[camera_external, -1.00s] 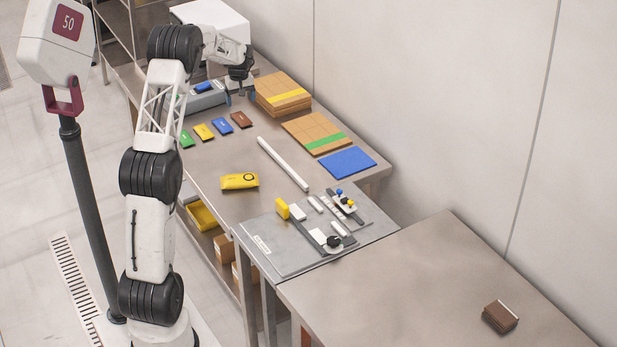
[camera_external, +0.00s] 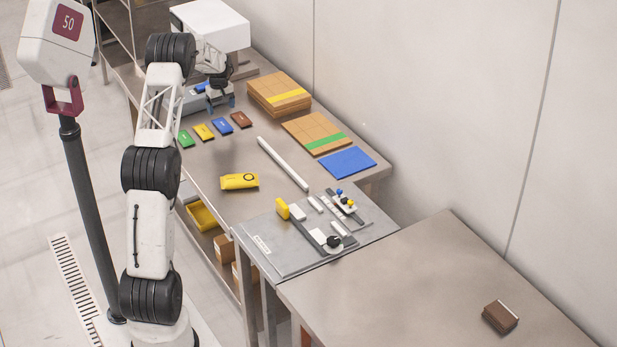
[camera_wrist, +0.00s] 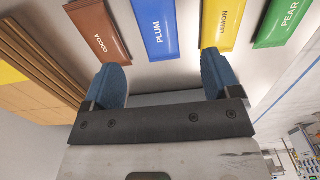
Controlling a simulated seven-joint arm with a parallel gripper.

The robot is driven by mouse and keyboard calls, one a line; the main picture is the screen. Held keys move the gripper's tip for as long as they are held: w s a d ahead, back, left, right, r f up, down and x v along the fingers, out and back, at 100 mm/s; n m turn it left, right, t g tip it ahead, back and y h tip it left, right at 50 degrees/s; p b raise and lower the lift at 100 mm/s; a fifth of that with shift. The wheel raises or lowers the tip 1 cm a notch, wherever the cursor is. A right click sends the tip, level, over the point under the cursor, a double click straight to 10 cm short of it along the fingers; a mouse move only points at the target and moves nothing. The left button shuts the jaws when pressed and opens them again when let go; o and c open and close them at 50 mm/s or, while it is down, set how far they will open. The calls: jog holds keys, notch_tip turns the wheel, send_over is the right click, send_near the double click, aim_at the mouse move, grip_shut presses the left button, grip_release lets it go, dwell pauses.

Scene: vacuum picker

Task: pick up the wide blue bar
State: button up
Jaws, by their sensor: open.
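The blue bar (camera_external: 221,126), marked PLUM in the wrist view (camera_wrist: 157,28), lies flat on the table in a row of coloured bars. A brown COCOA bar (camera_external: 241,119) and a yellow LEMON bar (camera_external: 203,131) lie on either side of it, with narrow gaps. My gripper (camera_external: 222,104) is open and empty, above the table just behind the row. In the wrist view, its blue fingertips (camera_wrist: 161,72) are spread wider than the blue bar, which shows beyond them and between them.
A green PEAR bar (camera_external: 186,139) ends the row. Stacked cardboard (camera_external: 279,90) stands right of my gripper. A grey box (camera_external: 195,102) stands left of it. A blue sheet (camera_external: 347,162), a white rod (camera_external: 283,164) and a yellow pouch (camera_external: 239,181) lie farther forward.

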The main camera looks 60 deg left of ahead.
aim_at(222, 124)
jog(key=shift+f, duration=1.05)
jog(key=shift+f, duration=0.1)
jog(key=shift+w+f, duration=0.1)
jog(key=shift+f, duration=2.4)
jog(key=shift+c, duration=0.5)
jog(key=c, duration=0.9)
